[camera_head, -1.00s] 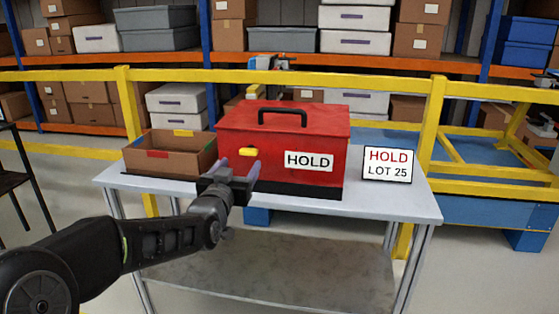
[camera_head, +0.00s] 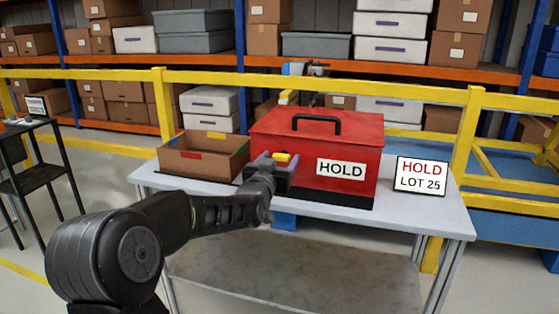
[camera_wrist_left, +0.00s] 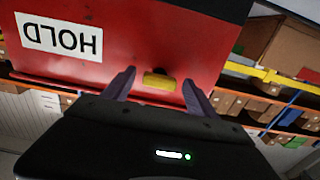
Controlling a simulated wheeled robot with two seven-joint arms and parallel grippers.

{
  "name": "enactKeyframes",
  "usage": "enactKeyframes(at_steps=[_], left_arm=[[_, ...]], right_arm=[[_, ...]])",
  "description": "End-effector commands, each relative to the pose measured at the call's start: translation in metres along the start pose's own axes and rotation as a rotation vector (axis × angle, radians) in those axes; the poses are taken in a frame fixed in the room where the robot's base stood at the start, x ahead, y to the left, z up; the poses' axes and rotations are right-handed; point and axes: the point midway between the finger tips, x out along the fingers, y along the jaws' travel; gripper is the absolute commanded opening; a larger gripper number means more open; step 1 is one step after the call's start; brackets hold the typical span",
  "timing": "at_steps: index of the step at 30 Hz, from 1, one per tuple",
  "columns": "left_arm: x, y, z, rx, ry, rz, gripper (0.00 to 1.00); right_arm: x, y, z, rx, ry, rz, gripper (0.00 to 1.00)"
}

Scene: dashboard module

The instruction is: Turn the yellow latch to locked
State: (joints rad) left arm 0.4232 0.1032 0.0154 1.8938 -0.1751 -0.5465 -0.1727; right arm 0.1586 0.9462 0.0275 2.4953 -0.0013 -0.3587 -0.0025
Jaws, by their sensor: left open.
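The red box (camera_head: 345,145) with a black handle and a HOLD label stands on the grey table. The yellow latch (camera_head: 282,157) is on its front face, left of the label, and lies about horizontal. My left gripper (camera_head: 273,160) is in front of the latch. In the left wrist view the red box (camera_wrist_left: 120,40) appears upside down, and the yellow latch (camera_wrist_left: 158,80) sits between the spread fingertips of my left gripper (camera_wrist_left: 158,85). The fingers are open, and I cannot tell whether they touch the latch. My right gripper is not in view.
An open brown carton (camera_head: 200,158) stands left of the red box. A HOLD LOT 25 sign (camera_head: 421,176) stands at its right. The table (camera_head: 410,213) is clear along its front edge. A yellow rail (camera_head: 380,87) and shelves are behind.

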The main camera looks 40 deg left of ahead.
Motion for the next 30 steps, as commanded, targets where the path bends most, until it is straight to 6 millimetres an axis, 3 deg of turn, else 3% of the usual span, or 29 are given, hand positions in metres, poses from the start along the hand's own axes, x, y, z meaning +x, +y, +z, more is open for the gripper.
enactKeyframes(at_steps=[6,30], left_arm=[[0.0001,0.0000,-0.0001,0.000,0.000,0.000,0.67],[-0.0002,0.0001,0.0000,0.000,0.000,0.000,0.05]], right_arm=[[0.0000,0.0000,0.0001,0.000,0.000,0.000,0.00],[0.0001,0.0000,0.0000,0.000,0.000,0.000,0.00]])
